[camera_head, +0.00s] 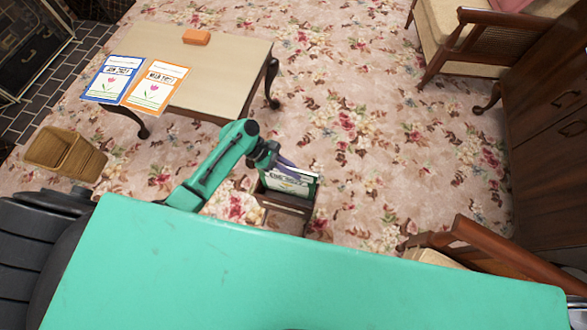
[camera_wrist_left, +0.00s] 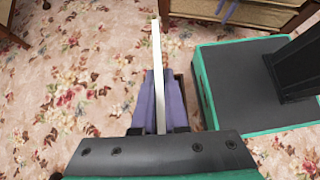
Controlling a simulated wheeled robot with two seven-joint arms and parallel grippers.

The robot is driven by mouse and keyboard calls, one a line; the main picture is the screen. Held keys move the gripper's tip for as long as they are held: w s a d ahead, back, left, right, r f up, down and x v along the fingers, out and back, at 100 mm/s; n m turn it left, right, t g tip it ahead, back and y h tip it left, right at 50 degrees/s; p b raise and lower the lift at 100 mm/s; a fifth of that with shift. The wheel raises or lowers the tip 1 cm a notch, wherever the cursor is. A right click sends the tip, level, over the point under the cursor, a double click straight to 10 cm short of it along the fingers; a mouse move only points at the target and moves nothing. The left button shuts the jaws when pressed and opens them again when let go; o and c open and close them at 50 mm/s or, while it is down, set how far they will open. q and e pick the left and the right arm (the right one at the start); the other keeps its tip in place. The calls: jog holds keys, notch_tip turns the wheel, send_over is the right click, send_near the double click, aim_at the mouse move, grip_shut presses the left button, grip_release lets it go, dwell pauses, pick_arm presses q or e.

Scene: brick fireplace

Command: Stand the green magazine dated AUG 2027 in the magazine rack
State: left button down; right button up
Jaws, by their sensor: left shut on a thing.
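My left gripper (camera_head: 276,166) is shut on a magazine (camera_head: 288,182) with a white cover, green edging and dark date lettering too small to read surely. The magazine is upright at the wooden magazine rack (camera_head: 285,202), its lower part hidden by the rack's front. I cannot tell whether it rests on the rack's floor. In the left wrist view the magazine (camera_wrist_left: 157,60) is edge-on, a thin pale strip between the purple fingers (camera_wrist_left: 158,98). A blue magazine (camera_head: 110,80) and an orange magazine (camera_head: 155,88) lie on the low table (camera_head: 215,75). My right gripper is out of view.
An orange block (camera_head: 196,37) lies on the table's far side. A wicker basket (camera_head: 66,155) stands at the left. A cushioned chair (camera_head: 460,45) and a dark cabinet (camera_head: 550,110) are at the right. Flowered carpet right of the rack is clear.

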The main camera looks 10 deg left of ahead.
pick_arm(q)
jog(key=shift+r, duration=0.1)
jog(key=c, duration=0.9)
grip_release()
jog(key=shift+o, duration=0.2)
jog(key=p+v, duration=0.2)
jog(key=v, duration=1.2)
jog(key=shift+a+r, duration=0.15)
jog(key=shift+r, duration=0.05)
